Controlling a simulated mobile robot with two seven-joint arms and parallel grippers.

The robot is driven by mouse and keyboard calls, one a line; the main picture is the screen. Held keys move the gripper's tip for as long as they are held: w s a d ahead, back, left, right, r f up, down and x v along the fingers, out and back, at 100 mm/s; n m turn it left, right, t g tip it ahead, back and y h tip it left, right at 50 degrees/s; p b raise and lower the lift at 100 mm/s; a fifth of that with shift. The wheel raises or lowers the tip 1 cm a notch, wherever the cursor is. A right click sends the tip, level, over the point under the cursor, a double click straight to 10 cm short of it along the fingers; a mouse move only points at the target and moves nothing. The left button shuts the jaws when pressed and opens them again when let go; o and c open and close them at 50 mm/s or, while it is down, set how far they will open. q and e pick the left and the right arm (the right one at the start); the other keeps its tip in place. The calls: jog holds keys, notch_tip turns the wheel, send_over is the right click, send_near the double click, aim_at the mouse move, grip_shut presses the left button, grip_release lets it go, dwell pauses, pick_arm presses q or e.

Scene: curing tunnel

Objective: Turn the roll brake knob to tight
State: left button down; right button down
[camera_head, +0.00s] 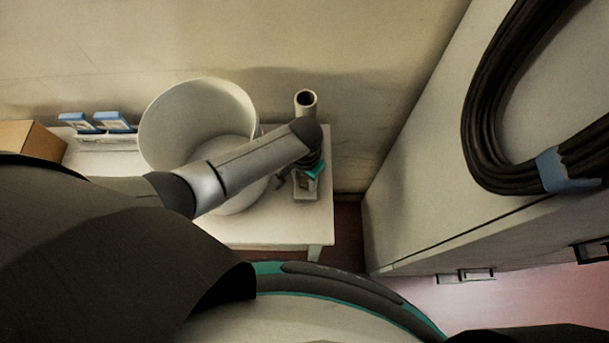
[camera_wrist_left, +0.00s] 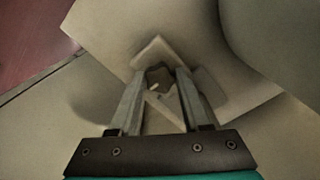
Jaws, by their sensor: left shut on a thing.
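The roll brake knob (camera_wrist_left: 159,78) shows in the left wrist view as a small lobed grey-brown knob with a pale mark, in front of a light square plate (camera_wrist_left: 153,50). My left gripper (camera_wrist_left: 161,76) is shut on it, one finger on each side. In the head view my left gripper (camera_head: 302,178) points down at a small light fitting (camera_head: 306,192) near the right end of the white table (camera_head: 275,233); the arm and gripper hide most of the knob there. I cannot read the knob's setting. My right gripper is not in view.
A big white round bin (camera_head: 165,125) stands left of the gripper, under my forearm. Blue-and-white packs (camera_head: 112,121) and a cardboard box (camera_head: 30,139) are at left. A cabinet (camera_head: 430,190) with coiled black cable (camera_head: 483,130) is at right.

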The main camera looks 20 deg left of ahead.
aim_at(304, 183)
pick_arm(q)
jog(key=shift+c, duration=1.8)
grip_release()
jog(key=shift+r, duration=0.6)
notch_tip(304, 183, up, 14)
jog(key=p, duration=0.3)
jog(key=shift+s, duration=0.1)
